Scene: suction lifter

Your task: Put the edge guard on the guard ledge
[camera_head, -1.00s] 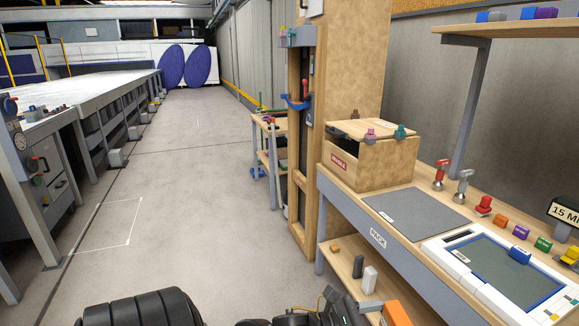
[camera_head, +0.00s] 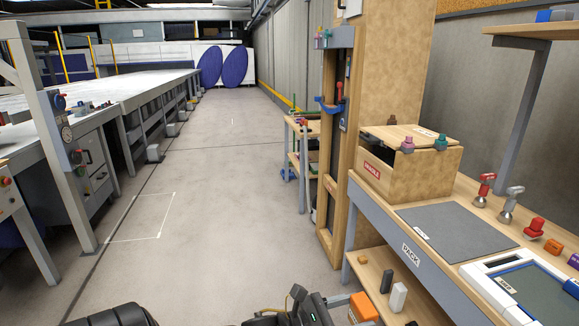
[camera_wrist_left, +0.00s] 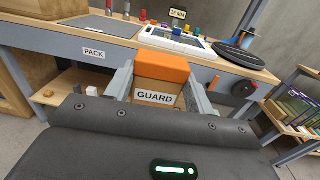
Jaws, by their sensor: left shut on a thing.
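The edge guard is an orange-topped block (camera_wrist_left: 162,67) with a brown front and a white GUARD label in the left wrist view. My left gripper (camera_wrist_left: 160,88) is shut on it, one grey finger on each side. In the head view the orange guard (camera_head: 363,308) shows at the bottom edge beside my left gripper (camera_head: 345,303), in front of the pack bench's lower shelf. Its underside is hidden. I cannot pick out a guard ledge in either view. My right gripper is not in view.
The pack bench (camera_head: 412,252) stands at the right, with a grey mat (camera_head: 458,232) and a wooden box (camera_head: 410,165) on top. Its lower shelf (camera_head: 372,266) holds small dark and white blocks. A tall wooden post (camera_head: 335,150) stands beyond. The floor aisle (camera_head: 225,200) at left is clear.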

